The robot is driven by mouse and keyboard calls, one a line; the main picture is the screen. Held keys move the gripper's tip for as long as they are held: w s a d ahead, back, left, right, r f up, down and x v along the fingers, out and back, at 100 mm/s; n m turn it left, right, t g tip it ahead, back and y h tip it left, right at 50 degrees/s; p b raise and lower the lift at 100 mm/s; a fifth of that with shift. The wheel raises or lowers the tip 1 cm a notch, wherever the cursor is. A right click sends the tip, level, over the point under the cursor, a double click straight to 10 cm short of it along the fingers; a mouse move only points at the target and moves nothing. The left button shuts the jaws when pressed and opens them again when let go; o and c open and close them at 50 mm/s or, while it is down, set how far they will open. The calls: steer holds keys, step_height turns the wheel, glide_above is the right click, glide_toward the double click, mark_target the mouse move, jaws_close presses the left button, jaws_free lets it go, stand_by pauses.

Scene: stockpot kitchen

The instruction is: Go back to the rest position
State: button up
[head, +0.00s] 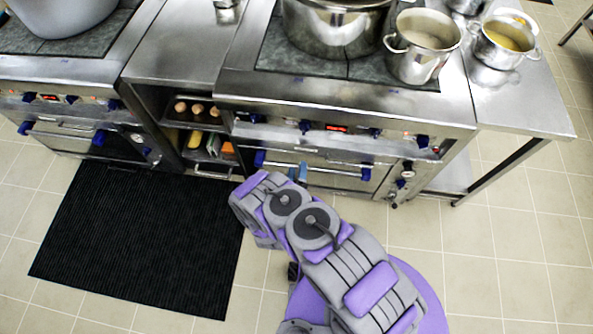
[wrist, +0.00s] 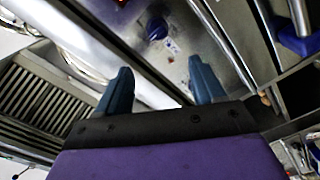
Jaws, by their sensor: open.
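My gripper shows in the wrist view (wrist: 160,88) as two blue fingers set wide apart, with nothing between them. In the head view my grey and purple arm reaches forward over the tiled floor, and a bit of the blue fingers (head: 297,172) shows past its end, in front of the right stove's oven door. The right stove (head: 345,112) has a steel front with blue knobs. I cannot tell the exact gap between the fingers and the stove front.
A large stockpot (head: 335,28) and a smaller pot (head: 421,47) stand on the right stove. Another pot (head: 505,42) with yellow contents is on the steel side table (head: 535,105). A shelf (head: 183,145) holds food between the stoves. A black mat (head: 140,240) lies on the floor at left.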

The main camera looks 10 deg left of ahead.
stand_by(0.4)
steer(key=w+a+r+m+g, duration=0.3)
steer(key=w+r+m+g, duration=0.3)
steer(key=w+r, duration=0.45)
steer(key=s+d+r+m+g+y, duration=0.1)
steer(key=s+d+r+g, duration=0.1)
steer(key=r, duration=0.5)
steer(key=s+d+r+m+g, duration=0.1)
steer(key=s+d+r+g, duration=0.15)
steer(key=r, duration=0.45)
steer(key=s+d+r+g+y, duration=0.1)
steer(key=s+d+r+g, duration=0.15)
steer(key=r, duration=0.45)
steer(key=s+d+r+m+g, duration=0.1)
steer(key=s+d+r, duration=0.4)
steer(key=s, duration=0.7)
steer(key=s+d+r+m+g+h, duration=0.1)
steer(key=s+d+r+g, duration=0.2)
steer(key=s, duration=0.9)
steer(key=s+d+r+g, duration=0.2)
steer(key=s+d+r, duration=0.6)
steer(key=s, duration=0.4)
steer(key=shift+r+m+g, duration=0.15)
steer(key=shift+m+g, duration=0.25)
